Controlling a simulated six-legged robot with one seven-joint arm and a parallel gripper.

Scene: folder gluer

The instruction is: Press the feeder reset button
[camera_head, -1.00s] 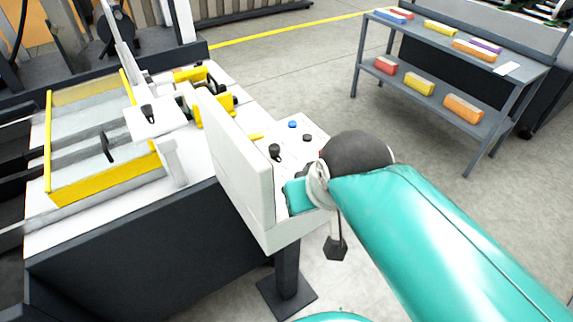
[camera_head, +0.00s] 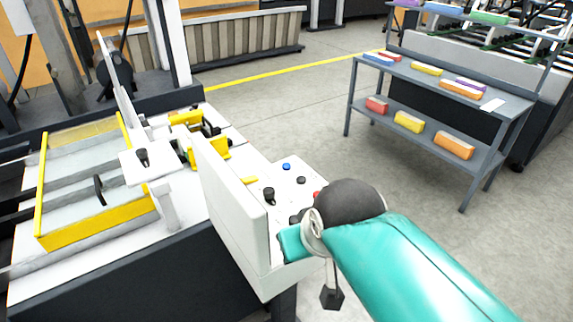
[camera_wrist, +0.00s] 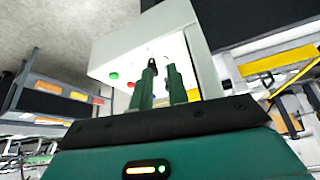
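The control panel (camera_head: 232,220) is a white box with a sloped face on a dark post. Its face carries a blue button (camera_head: 286,166), a red button (camera_head: 317,195) partly hidden by my arm, and several black controls (camera_head: 269,194). I cannot read which one is the feeder reset. The wrist view shows a green button (camera_wrist: 114,76) and a red button (camera_wrist: 131,85) left of the fingers. My gripper (camera_wrist: 161,75) points at the panel face, its two green fingers slightly apart with nothing seen between them. Contact with the face cannot be told.
The feeder machine (camera_head: 95,240) with yellow guides stands left of the panel. A grey shelf (camera_head: 440,92) with coloured boxes stands at the back right. Open floor (camera_head: 300,110) lies between them, crossed by a yellow line.

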